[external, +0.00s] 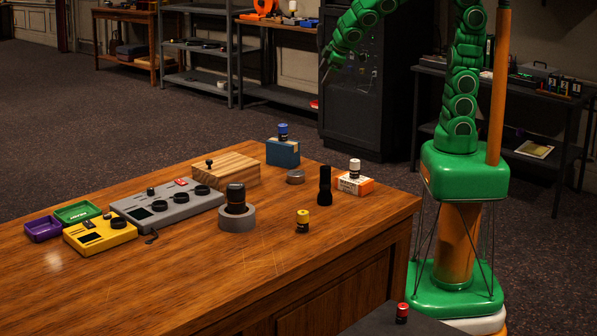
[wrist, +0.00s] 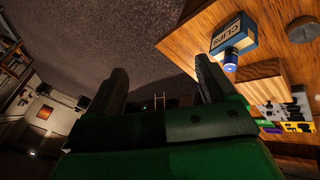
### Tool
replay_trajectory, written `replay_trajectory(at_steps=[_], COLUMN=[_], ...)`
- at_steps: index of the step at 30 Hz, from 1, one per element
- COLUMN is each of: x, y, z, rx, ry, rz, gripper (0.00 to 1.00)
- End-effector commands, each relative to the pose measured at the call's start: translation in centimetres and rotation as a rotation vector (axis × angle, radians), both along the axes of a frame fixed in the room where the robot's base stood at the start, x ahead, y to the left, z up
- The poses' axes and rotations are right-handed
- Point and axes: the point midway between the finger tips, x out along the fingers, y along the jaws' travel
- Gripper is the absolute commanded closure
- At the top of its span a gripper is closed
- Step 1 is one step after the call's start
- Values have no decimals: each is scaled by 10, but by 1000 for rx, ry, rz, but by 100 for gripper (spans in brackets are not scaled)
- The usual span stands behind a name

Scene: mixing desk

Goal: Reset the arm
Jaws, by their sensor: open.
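My gripper (external: 326,72) hangs at the end of my raised green arm, beyond the far edge of the wooden desk (external: 290,255) and well above the floor. In the wrist view my gripper (wrist: 165,85) shows two dark fingers spread apart with nothing between them. It is open and touches nothing. The desk edge lies to the right of the fingers in the wrist view. A blue box marked CLIPS (wrist: 234,36) with a blue-capped bottle (wrist: 230,60) stands there; in the external view the blue box (external: 283,152) is at the desk's far corner.
The desk holds a wooden block (external: 225,168), a grey mixer (external: 168,207), a yellow device (external: 100,235), a black cylinder (external: 325,186), a yellow-topped bottle (external: 302,221) and an orange-white box (external: 355,185). A dark cabinet (external: 360,75) stands behind my gripper in the external view.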

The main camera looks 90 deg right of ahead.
Motion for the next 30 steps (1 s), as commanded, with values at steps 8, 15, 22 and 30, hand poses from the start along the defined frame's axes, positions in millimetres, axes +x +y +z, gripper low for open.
replay_trajectory(at_steps=[8, 15, 22, 30], x=[-125, -221, -284, -299], y=[14, 41, 68, 76], z=[-23, -32, -32, -32], rx=[94, 215, 326, 354], ry=[244, 413, 510, 532], rz=[-54, -98, -154, -164], gripper=[15, 15, 15, 15])
